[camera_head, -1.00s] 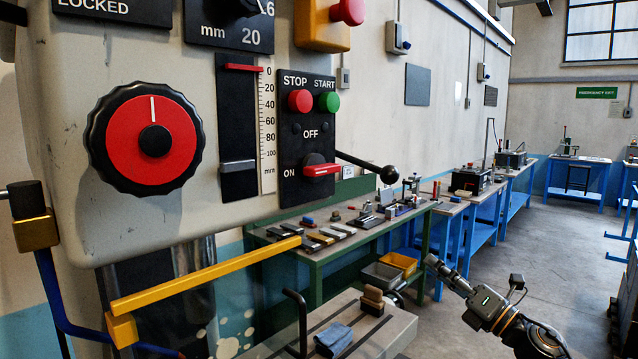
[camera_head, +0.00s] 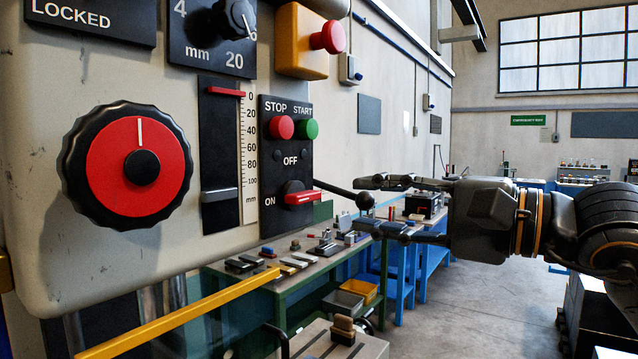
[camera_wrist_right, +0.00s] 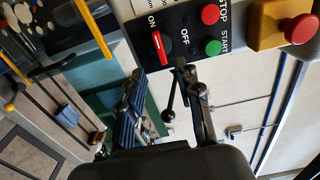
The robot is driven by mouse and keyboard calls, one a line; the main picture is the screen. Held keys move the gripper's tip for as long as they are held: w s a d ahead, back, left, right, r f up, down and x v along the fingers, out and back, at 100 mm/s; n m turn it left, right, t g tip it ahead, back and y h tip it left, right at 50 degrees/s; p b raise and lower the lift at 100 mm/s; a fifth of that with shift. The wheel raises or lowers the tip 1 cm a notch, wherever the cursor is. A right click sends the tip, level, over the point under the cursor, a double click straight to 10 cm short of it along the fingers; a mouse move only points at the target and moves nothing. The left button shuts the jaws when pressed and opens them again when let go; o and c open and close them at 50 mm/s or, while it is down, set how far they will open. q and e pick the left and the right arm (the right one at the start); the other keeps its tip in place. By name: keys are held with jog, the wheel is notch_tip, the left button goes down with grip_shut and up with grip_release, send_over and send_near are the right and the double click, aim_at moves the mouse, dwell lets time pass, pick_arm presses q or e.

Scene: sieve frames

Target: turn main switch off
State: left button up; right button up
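The main switch (camera_head: 301,198) is a red handle on a dark round base, low on the black STOP/START panel (camera_head: 304,165). Its handle lies level, in line with the ON label at its left; OFF is printed above. It also shows in the right wrist view (camera_wrist_right: 157,47), ahead of the fingertips. My right gripper (camera_head: 360,205) is open and empty, to the right of the switch, fingers pointing left towards the panel. No contact with the switch shows. My left gripper is not in view.
A black ball-ended lever (camera_head: 364,200) sticks out right of the switch and appears between my fingertips in the head view. Red stop (camera_head: 281,127) and green start (camera_head: 308,129) buttons sit above the switch. A red mushroom button (camera_head: 328,37) juts out higher. A yellow bar (camera_head: 185,312) runs below.

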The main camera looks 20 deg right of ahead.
aim_at(310, 198)
jog(key=p+x, duration=0.2)
jog(key=x, duration=0.4)
jog(key=shift+w+a+r, duration=0.15)
jog(key=shift+w+a, duration=0.05)
jog(key=shift+w, duration=0.1)
jog(key=shift+p+x, duration=0.3)
jog(key=shift+x, duration=0.45)
jog(key=shift+c, duration=0.2)
grip_shut()
